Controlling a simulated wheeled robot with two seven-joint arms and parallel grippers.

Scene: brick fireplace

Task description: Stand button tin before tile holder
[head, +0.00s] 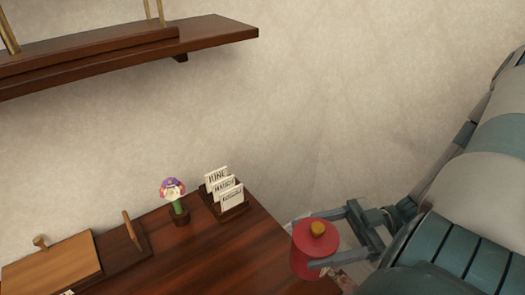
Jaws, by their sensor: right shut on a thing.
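The button tin looks to be the red cylinder (312,247) with a yellow-brown knob on its lid. My right gripper (338,238) is shut on it at the right edge of the desk. I cannot tell whether the tin touches the desk. The tile holder (234,213) is a dark wooden stand with several white lettered tiles in tiers, one reading JUNE. It stands near the desk's back edge, to the left of and behind the tin. My left gripper is not in view.
A small flower figure (174,199) in a dark pot stands left of the tile holder. A wooden board or box (50,268) and a dark wooden piece (131,240) lie further left. The brown desk (222,262) is clear before the holder. A wall shelf (120,52) hangs above.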

